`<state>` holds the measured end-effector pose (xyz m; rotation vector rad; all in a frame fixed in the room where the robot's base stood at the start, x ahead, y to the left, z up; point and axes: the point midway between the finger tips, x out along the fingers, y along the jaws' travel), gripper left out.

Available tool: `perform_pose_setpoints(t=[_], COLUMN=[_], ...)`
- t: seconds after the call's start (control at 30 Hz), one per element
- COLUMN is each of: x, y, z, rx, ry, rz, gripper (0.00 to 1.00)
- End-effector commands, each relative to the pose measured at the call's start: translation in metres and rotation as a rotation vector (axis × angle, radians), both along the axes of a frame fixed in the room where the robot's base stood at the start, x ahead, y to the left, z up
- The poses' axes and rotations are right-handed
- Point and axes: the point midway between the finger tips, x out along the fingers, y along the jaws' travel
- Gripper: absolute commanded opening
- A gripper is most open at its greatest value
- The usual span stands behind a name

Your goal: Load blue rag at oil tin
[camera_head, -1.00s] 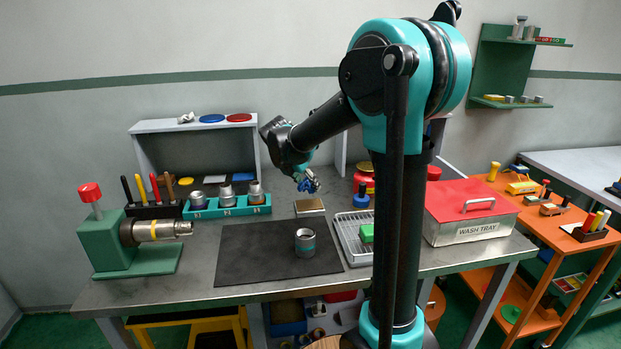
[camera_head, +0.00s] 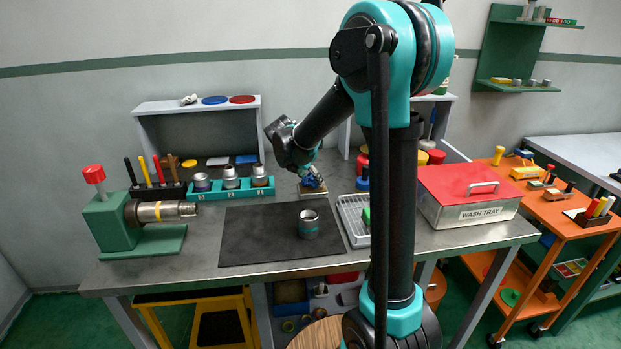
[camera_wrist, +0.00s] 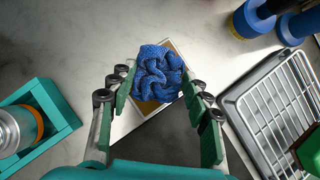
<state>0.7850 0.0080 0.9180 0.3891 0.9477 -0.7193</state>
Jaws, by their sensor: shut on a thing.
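The blue rag (camera_head: 312,181) is a crumpled knitted cloth between the fingertips of my gripper (camera_head: 309,175), at the back middle of the bench. In the wrist view the rag (camera_wrist: 158,76) sits between the green-padded fingers of my gripper (camera_wrist: 157,80), which are shut on it. The oil tin (camera_head: 314,193) is a low square box with a tan top, directly below the rag. In the wrist view the tin (camera_wrist: 146,106) shows only its edges; the rag hides most of its top. I cannot tell if the rag touches it.
A wire drain tray (camera_head: 352,209) with a green block stands to the tin's right. A teal rack (camera_head: 232,190) with several metal fittings is to its left. A metal collar (camera_head: 308,224) stands on the dark mat (camera_head: 255,240) in front. A red-lidded wash tray (camera_head: 470,213) is further right.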

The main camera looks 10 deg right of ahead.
Motion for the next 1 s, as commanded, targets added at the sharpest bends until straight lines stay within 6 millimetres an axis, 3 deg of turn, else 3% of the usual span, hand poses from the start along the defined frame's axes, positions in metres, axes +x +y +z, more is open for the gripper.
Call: perform_pose_setpoints(t=[1.0], x=[0.0001], y=[0.0000], z=[-0.0064], rx=[0.000], ry=[0.000], rz=[0.000], gripper=[0.25])
